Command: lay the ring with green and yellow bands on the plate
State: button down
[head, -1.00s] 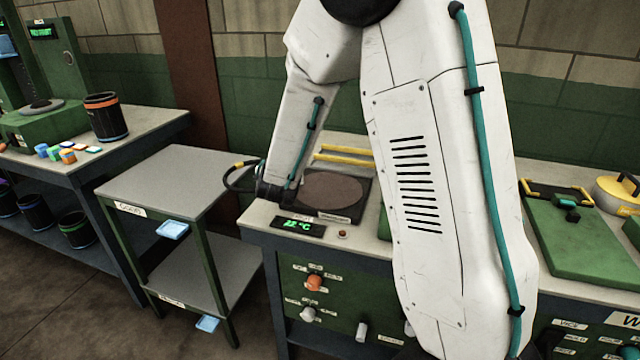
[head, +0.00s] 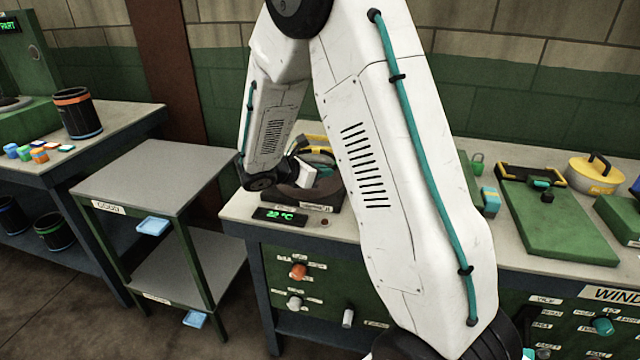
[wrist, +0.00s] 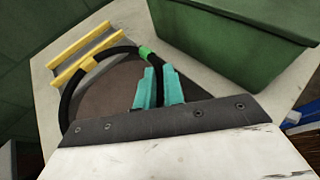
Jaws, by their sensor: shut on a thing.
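The black ring (wrist: 68,98) with a green band and a yellow band is in the wrist view. My gripper's teal fingers (wrist: 158,88) are shut on its right side, near the green band. The ring appears over the round brown plate (wrist: 112,88); I cannot tell whether it touches it. In the head view the plate (head: 292,192) sits on a dark base at the bench's left end, partly hidden by my arm.
Two yellow rails (wrist: 82,54) lie behind the plate. A green box (wrist: 232,42) stands close to its right. A temperature display (head: 280,215) is in front of the plate. A grey two-tier cart (head: 155,178) stands to the left, its top bare.

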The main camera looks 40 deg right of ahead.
aim_at(321, 192)
notch_tip(321, 192, down, 4)
jog(key=shift+f, duration=0.2)
jog(key=c, duration=1.5)
grip_release()
jog(key=shift+a+r, duration=0.1)
jog(key=shift+a, duration=0.05)
jog(key=v, duration=1.1)
jog(key=shift+a+r, duration=0.2)
jog(key=shift+r, duration=0.05)
jog(key=s+r+m+g+y, duration=0.2)
jog(key=s+r+m+y, duration=0.1)
jog(key=s+r+m, duration=0.4)
jog(key=s+a+r+m+t+y, duration=0.1)
jog(key=s+a+r+m+y, duration=0.1)
jog(key=s, duration=0.5)
jog(key=s+a+r+m+t+y, duration=0.1)
jog(key=s+a+m+y, duration=0.3)
jog(key=s, duration=0.4)
jog(key=s+a+r+m+t+y, duration=0.1)
jog(key=s+a+r+m+y, duration=0.2)
jog(key=s, duration=0.5)
jog(key=shift+s+r+m+y, duration=0.15)
jog(key=shift+r+m+y, duration=0.15)
jog(key=shift+m+y, duration=0.65)
